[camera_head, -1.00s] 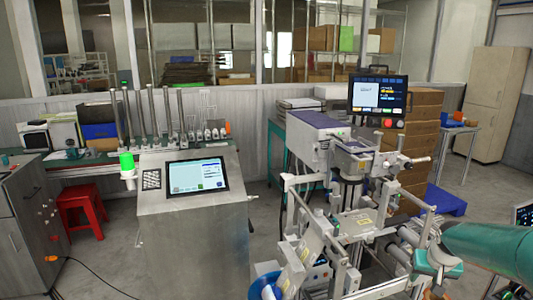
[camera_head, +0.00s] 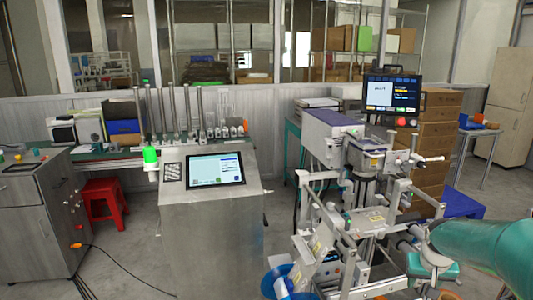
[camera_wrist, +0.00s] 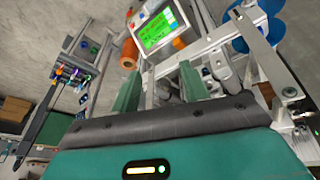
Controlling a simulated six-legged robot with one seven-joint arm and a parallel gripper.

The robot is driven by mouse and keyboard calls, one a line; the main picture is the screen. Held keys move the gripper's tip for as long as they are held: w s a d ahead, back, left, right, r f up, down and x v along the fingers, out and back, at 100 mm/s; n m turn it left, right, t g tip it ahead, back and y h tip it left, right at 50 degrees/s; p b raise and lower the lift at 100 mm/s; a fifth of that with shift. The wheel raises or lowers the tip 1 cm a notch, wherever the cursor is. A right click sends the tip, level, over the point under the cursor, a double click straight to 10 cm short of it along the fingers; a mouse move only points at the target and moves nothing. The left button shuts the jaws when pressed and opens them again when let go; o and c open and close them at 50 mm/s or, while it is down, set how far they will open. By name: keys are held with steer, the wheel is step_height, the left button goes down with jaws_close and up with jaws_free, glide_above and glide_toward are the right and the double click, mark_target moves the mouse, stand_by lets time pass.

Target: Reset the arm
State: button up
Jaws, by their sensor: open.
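My teal arm (camera_head: 490,252) reaches in from the right edge of the head view, in front of the labelling machine (camera_head: 375,215). In that view I cannot clearly make out the fingers. In the wrist view my gripper (camera_wrist: 160,84) shows two green fingers standing apart above a dark grey palm. It is open, and I see nothing held between the fingers. Metal frame parts of a machine show behind them. I cannot tell how far the fingers are from these parts.
A lit green screen (camera_wrist: 158,28), an orange roll (camera_wrist: 130,53) and blue reels (camera_wrist: 252,24) lie beyond my fingers. The head view shows a steel console (camera_head: 212,225), a red stool (camera_head: 104,203), a grey cabinet (camera_head: 35,230) and stacked boxes (camera_head: 437,135). Open floor lies between cabinet and console.

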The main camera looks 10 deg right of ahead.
steer(key=s+a+r+n+h, duration=0.15)
steer(key=a+r, duration=0.25)
steer(key=a, duration=0.5)
steer(key=s+a+r+n+y, duration=0.1)
steer(key=s+a+r, duration=0.2)
steer(key=a, duration=0.7)
steer(key=s+a+r+n+t+y, duration=0.2)
steer(key=s+a+r+y, duration=0.1)
steer(key=s+a, duration=0.9)
steer(key=shift+a+r, duration=0.25)
steer(key=shift+a, duration=0.35)
steer(key=shift+d, duration=0.1)
